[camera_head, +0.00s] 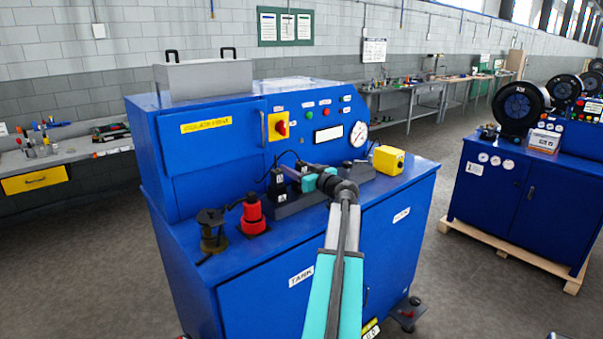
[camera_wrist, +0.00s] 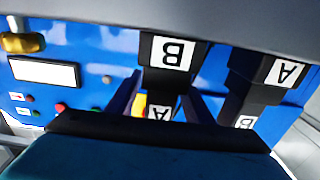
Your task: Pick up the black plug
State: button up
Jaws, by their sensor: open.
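A black plug (camera_head: 276,183) with a white label stands upright at the left end of a dark grey block (camera_head: 292,206) on the blue cabinet's top. My gripper (camera_head: 290,174) is open, with its fingers close to the plug's right. In the wrist view, a black plug marked B (camera_wrist: 160,82) shows upside down between the open fingers of my gripper (camera_wrist: 160,100). I cannot tell whether they touch it. Another black plug marked A (camera_wrist: 262,91) stands apart to the right. Smaller A and B labels show below them. My gripper hides part of the block in the head view.
A red cylindrical part (camera_head: 253,214) and a dark fitting (camera_head: 212,231) stand left of the block. A yellow box (camera_head: 388,159) stands to its right. The blue panel (camera_head: 310,125) with a gauge rises behind. The cabinet's front top edge is mostly clear.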

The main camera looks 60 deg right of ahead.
jog(key=shift+c, duration=0.4)
jog(key=c, duration=1.1)
jog(key=shift+r, duration=0.15)
jog(key=s+d+r+b, duration=0.1)
jog(key=s+r+b, duration=0.1)
jog(key=s, duration=0.6)
jog(key=s+d+r+b, duration=0.1)
jog(key=s+r+b, duration=0.1)
jog(key=s+b, duration=0.2)
jog(key=s, duration=0.3)
jog(key=shift+s+d+r, duration=0.25)
jog(key=shift+s+r, duration=0.1)
jog(key=shift+s, duration=0.05)
